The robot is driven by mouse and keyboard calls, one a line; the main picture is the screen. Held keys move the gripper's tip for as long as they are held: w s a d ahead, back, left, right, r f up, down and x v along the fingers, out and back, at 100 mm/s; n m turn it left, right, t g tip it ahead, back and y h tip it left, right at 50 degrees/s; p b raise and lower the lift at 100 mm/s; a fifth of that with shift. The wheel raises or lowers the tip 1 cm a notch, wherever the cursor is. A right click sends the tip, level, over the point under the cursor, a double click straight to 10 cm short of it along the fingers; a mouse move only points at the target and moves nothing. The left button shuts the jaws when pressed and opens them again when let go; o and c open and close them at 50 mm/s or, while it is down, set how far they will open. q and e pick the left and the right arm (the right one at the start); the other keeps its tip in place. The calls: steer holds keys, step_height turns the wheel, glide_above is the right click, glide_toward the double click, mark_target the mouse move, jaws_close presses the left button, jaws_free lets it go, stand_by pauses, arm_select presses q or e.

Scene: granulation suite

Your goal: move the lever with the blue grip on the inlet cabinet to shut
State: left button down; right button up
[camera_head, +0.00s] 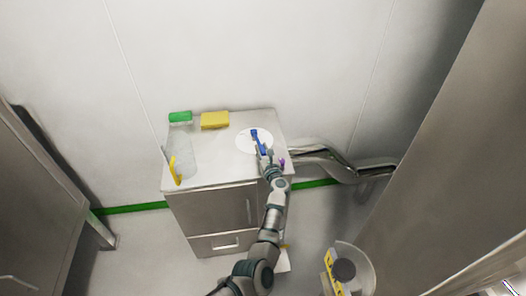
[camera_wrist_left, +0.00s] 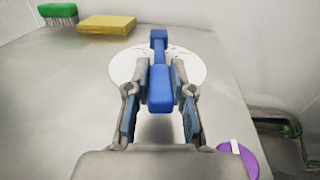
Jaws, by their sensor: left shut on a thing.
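The inlet cabinet (camera_head: 215,207) is a grey metal cabinet with a drawer, standing against the wall. On its top is a round white plate (camera_head: 243,145) carrying the lever with the blue grip (camera_head: 255,136). In the left wrist view the blue grip (camera_wrist_left: 160,88) runs from the plate toward me, between my fingers. My left gripper (camera_head: 263,152) reaches over the cabinet from the front and is shut on the blue grip; its fingers also show in the wrist view (camera_wrist_left: 160,105). The lever's pivot is partly hidden. My right gripper is not in view.
On the cabinet top are a green brush (camera_head: 180,117), a yellow sponge (camera_head: 214,120), a clear container with a yellow part (camera_head: 176,170) at the left and a purple round item (camera_wrist_left: 238,160) at the right. Metal pipes (camera_head: 335,163) run right. A clear bin (camera_head: 356,270) stands in front.

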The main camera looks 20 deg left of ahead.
arm_select(q)
steer(key=shift+r, duration=0.15)
steer(key=c, duration=1)
jaws_free()
steer(key=shift+s+d, duration=0.25)
steer(key=v, duration=0.6)
steer(key=shift+s+d, duration=0.25)
steer(key=shift+d, duration=0.05)
